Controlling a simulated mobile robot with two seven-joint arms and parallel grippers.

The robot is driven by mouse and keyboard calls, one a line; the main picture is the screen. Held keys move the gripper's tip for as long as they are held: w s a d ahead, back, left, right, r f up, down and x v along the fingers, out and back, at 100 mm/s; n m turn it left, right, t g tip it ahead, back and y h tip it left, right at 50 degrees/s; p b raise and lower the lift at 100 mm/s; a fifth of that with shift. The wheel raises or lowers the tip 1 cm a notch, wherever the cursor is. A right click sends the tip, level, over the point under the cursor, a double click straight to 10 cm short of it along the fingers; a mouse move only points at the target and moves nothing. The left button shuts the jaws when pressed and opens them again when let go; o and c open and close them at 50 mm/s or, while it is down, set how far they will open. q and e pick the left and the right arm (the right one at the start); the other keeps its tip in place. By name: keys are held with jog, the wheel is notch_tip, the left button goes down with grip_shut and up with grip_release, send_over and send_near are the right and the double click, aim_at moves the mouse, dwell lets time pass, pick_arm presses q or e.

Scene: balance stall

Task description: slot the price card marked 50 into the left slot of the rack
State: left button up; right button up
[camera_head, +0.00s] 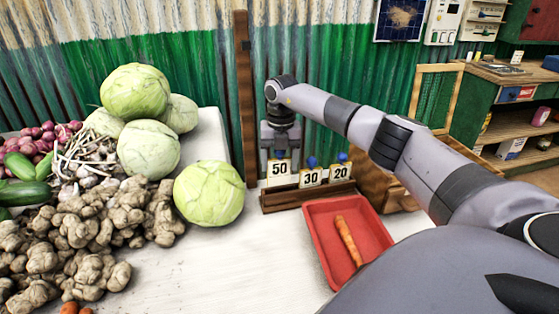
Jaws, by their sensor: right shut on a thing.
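The price card marked 50 (279,168) is upright over the left end of the wooden rack (300,196). It sits higher than its neighbours; I cannot tell whether its lower edge is inside the left slot. My right gripper (280,150) points down and is shut on the card's top; its fingers hide the card's knob. The cards marked 30 (310,179) and 20 (340,173) stand in the middle and right of the rack, each with a blue knob on top. My left gripper is out of view.
A red tray (318,240) with a carrot (348,241) lies just in front of the rack. A cabbage (209,193) is close on the left, with ginger (90,225) beyond. A wooden post (245,100) stands behind. The white table front (230,270) is clear.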

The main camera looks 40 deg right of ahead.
jog(key=shift+f, duration=0.15)
jog(key=shift+f+b, duration=0.35)
jog(key=shift+f, duration=0.2)
jog(key=shift+f+b, duration=0.3)
jog(key=shift+f, duration=0.5)
jog(key=shift+r, duration=0.15)
